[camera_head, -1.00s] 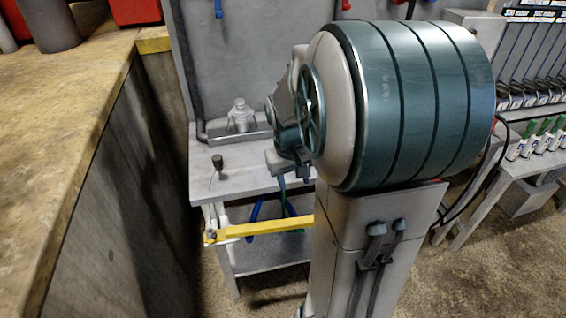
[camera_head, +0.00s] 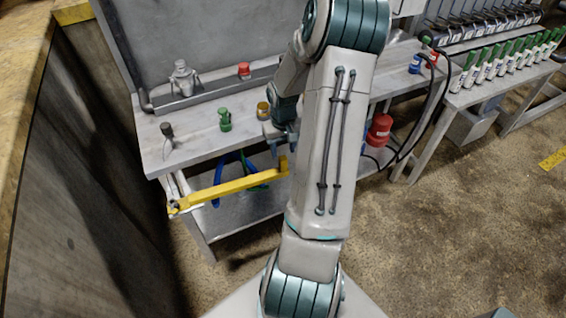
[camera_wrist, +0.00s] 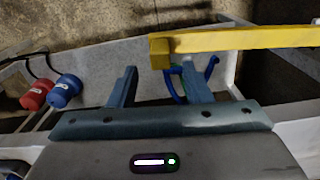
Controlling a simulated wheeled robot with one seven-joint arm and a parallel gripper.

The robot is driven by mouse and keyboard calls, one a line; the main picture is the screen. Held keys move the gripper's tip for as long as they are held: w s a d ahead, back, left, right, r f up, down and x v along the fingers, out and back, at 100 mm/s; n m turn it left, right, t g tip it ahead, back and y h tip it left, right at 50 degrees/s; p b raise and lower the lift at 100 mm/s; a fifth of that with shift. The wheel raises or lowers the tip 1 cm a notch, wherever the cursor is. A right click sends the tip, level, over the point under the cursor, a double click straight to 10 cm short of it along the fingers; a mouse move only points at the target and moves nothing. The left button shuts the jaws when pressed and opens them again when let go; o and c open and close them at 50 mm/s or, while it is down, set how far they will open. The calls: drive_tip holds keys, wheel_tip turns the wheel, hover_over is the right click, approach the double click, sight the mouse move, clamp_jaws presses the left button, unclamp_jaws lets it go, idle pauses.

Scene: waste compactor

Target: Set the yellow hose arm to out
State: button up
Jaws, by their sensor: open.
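The yellow hose arm (camera_head: 230,187) is a long yellow bar along the front of the grey bench. Its left end sits at the bench's front left corner, and its right end has a small upright block. My gripper (camera_head: 282,143) is just above and behind that right end, partly hidden by my own arm. In the wrist view my gripper (camera_wrist: 160,85) has its two fingers apart with nothing between them. The end block of the yellow hose arm (camera_wrist: 161,52) shows just beyond the fingertips, and the bar runs off to the right.
The bench (camera_head: 190,148) carries a green fitting (camera_head: 225,119), a yellow one (camera_head: 263,110) and a dark-topped one (camera_head: 167,135). Blue hose (camera_head: 217,180) hangs behind the bar. A red cylinder (camera_head: 379,130) stands right of my arm. A wall (camera_head: 100,180) bounds the left.

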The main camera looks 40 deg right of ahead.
sight(283, 158)
wheel_tip(283, 158, down, 7)
drive_tip(key=shift+f, duration=0.1)
idle(0.3)
clamp_jaws()
